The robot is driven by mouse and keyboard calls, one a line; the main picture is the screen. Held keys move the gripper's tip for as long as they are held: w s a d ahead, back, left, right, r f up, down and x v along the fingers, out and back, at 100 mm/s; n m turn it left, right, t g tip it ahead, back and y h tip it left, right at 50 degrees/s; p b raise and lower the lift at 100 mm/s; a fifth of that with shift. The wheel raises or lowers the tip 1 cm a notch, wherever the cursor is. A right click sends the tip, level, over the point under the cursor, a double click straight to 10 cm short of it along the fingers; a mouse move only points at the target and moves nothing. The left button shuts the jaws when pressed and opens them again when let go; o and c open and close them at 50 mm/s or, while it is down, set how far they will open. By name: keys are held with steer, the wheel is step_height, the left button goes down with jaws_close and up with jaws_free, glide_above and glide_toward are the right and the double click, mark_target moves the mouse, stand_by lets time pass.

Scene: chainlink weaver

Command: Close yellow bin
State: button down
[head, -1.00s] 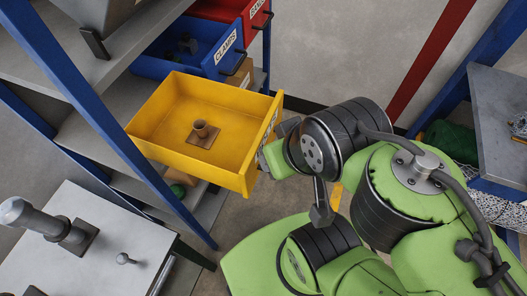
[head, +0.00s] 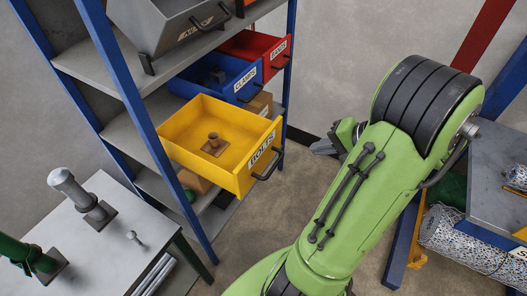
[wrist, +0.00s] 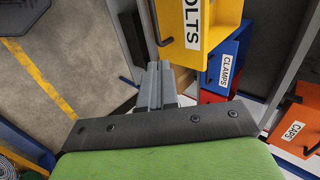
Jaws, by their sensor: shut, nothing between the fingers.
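The yellow bin (head: 213,143), labelled BOLTS, is pulled out of the blue-framed shelf, with its top open. A brown fitting on a square plate (head: 214,145) stands inside it. The bin's black handle (head: 268,164) is on its front face. My gripper (head: 321,147) is to the right of the bin front, with a visible gap in the head view. In the wrist view my gripper's grey fingers (wrist: 155,84) are together and empty, below the yellow bin front (wrist: 193,18) in the picture.
A blue CLAMPS bin (head: 237,81) and a red bin (head: 267,48) sit farther back on the shelf (head: 150,105). A grey bin (head: 170,25) is above. A white table (head: 100,240) with metal parts is at lower left. A workbench (head: 490,185) stands at right. Open floor lies between.

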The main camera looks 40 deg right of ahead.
steer(key=b+x, duration=0.2)
steer(key=x, duration=0.8)
steer(key=shift+w+f, duration=0.2)
steer(key=shift+f, duration=0.1)
steer(key=w, duration=0.1)
steer(key=w+a, duration=0.1)
steer(key=shift+w+r, duration=0.2)
steer(key=shift+w, duration=0.2)
steer(key=shift+w+a, duration=0.1)
steer(key=shift+w, duration=0.35)
